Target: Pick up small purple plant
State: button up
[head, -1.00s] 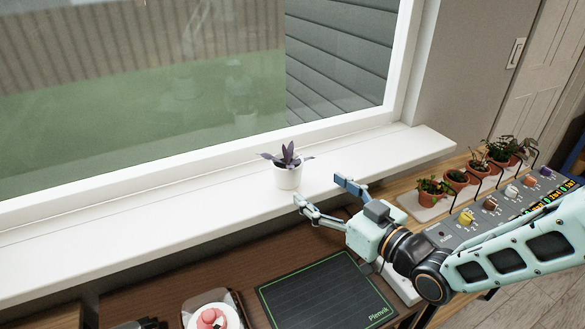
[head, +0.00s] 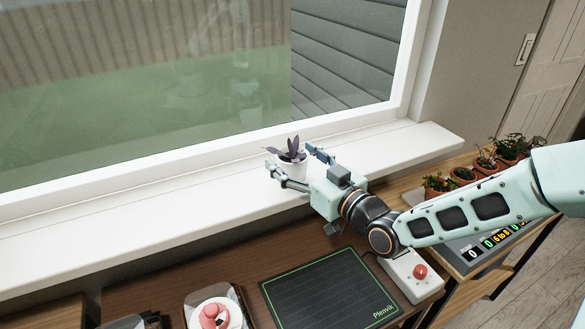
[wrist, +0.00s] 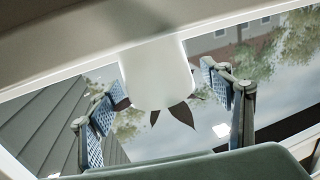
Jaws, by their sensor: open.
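The small purple plant (head: 293,154) stands upright in a white pot on the white windowsill (head: 140,222). My gripper (head: 294,162) is open, with one finger to the left of the pot and the other to its right. In the wrist view, which looks upside down, the white pot (wrist: 158,72) and its dark pointed leaves lie between the two open fingers of my gripper (wrist: 165,95). Gaps show on both sides of the pot there. The lower part of the pot is partly hidden by my gripper in the head view.
The window is close behind the plant. Below the sill, a dark mat (head: 328,290) and a box with a red button (head: 418,274) lie on the brown desk. Several potted plants (head: 487,162) stand at the right. The sill left of the plant is clear.

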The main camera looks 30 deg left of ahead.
jog(key=shift+w+a, duration=0.15)
jog(key=shift+a, duration=0.05)
jog(key=c, duration=1.4)
jog(key=shift+c, duration=0.2)
jog(key=shift+r, duration=0.15)
